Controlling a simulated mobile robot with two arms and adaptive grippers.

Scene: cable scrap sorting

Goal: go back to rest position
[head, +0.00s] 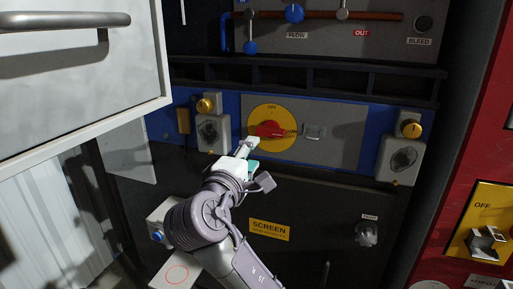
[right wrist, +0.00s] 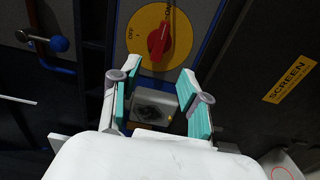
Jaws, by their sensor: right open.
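My right gripper (head: 250,155) is in front of the machine panel, just below and left of the red rotary switch (head: 270,129) on its yellow disc. In the right wrist view the two teal-padded fingers of the gripper (right wrist: 160,88) are apart, with nothing held between them. The red switch (right wrist: 160,41) shows beyond the fingertips, apart from them. A grey socket box (right wrist: 153,104) is seen through the gap between the fingers. My right arm reaches up from the bottom of the head view. My left gripper is not in view.
A white cabinet door with a bar handle (head: 65,20) juts in at upper left. Grey boxes with yellow knobs (head: 205,105) (head: 411,129) flank the switch. A yellow SCREEN label (head: 269,230) is on the dark lower panel. A red cabinet (head: 485,130) stands at right.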

